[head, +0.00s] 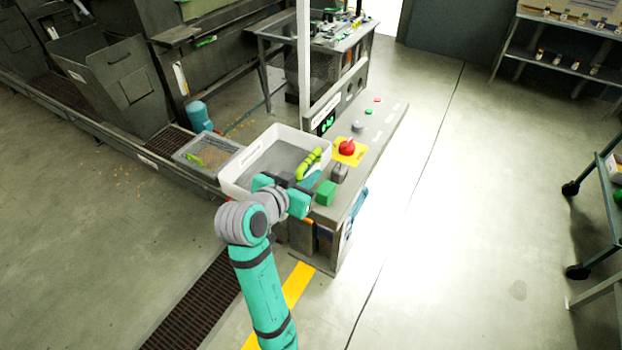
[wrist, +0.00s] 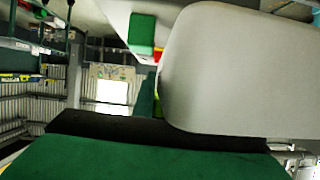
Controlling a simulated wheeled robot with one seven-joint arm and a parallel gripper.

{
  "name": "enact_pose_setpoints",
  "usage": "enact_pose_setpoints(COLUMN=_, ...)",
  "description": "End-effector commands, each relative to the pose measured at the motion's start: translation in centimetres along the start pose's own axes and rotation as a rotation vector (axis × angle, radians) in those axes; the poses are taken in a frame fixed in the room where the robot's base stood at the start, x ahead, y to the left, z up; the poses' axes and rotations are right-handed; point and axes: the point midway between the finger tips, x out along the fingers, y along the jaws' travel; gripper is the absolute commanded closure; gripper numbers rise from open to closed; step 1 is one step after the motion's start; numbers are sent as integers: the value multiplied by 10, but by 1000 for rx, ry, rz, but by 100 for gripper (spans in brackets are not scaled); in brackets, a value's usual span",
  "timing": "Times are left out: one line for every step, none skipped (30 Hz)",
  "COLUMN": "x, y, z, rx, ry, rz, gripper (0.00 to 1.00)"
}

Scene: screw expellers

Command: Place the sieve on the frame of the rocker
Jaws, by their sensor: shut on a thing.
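The sieve (head: 232,178) is a white, square-rimmed tray with a grey bottom, in the middle of the head view. My gripper (head: 287,184) is at its near side and shut on it. In the wrist view the sieve's pale wall (wrist: 240,70) fills the upper right, beside my dark finger pad (wrist: 150,130). The sieve is at the left end of a grey console (head: 372,140). I cannot make out the rocker's frame; the sieve and my arm cover that area, and I cannot tell whether the sieve touches anything below.
The console carries a red button on a yellow plate (head: 347,148), a green block (head: 325,192) and a white post (head: 303,60). A yellow-green curved piece (head: 309,163) shows at the sieve's right side.

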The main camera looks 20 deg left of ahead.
Motion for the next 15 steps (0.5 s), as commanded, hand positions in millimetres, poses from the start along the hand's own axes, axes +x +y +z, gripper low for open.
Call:
enact_pose_setpoints(x=2, y=-3, z=3, rx=-1, ry=-1, rz=-1, gripper=100)
enact_pose_setpoints(x=3, y=-4, z=5, rx=-1, ry=0, rz=-1, gripper=100)
enact_pose_setpoints(x=4, y=-4, z=6, rx=-1, ry=0, rz=-1, gripper=100)
enact_pose_setpoints(x=4, y=-5, z=6, rx=-1, ry=0, rz=-1, gripper=100)
enact_pose_setpoints(x=5, y=-6, z=7, rx=-1, ry=0, rz=-1, gripper=100)
enact_pose_setpoints(x=6, y=-7, z=9, rx=-1, ry=0, rz=-2, gripper=100)
enact_pose_setpoints(x=7, y=-8, z=11, rx=-1, ry=0, rz=-2, gripper=100)
enact_pose_setpoints(x=8, y=-9, z=13, rx=-1, ry=-1, rz=-1, gripper=100)
enact_pose_setpoints(x=10, y=-10, z=16, rx=-1, ry=-1, rz=-1, gripper=100)
enact_pose_setpoints(x=12, y=-11, z=21, rx=-3, ry=-2, rz=-1, gripper=100)
enact_pose_setpoints(x=13, y=-11, z=26, rx=-4, ry=-2, rz=-2, gripper=100)
enact_pose_setpoints(x=15, y=-12, z=32, rx=-5, ry=-3, rz=-3, gripper=100)
enact_pose_setpoints(x=16, y=-12, z=36, rx=-4, ry=-2, rz=-4, gripper=100)
enact_pose_setpoints(x=18, y=-12, z=38, rx=-4, ry=-1, rz=-4, gripper=100)
enact_pose_setpoints(x=19, y=-12, z=42, rx=-3, ry=-1, rz=-4, gripper=100)
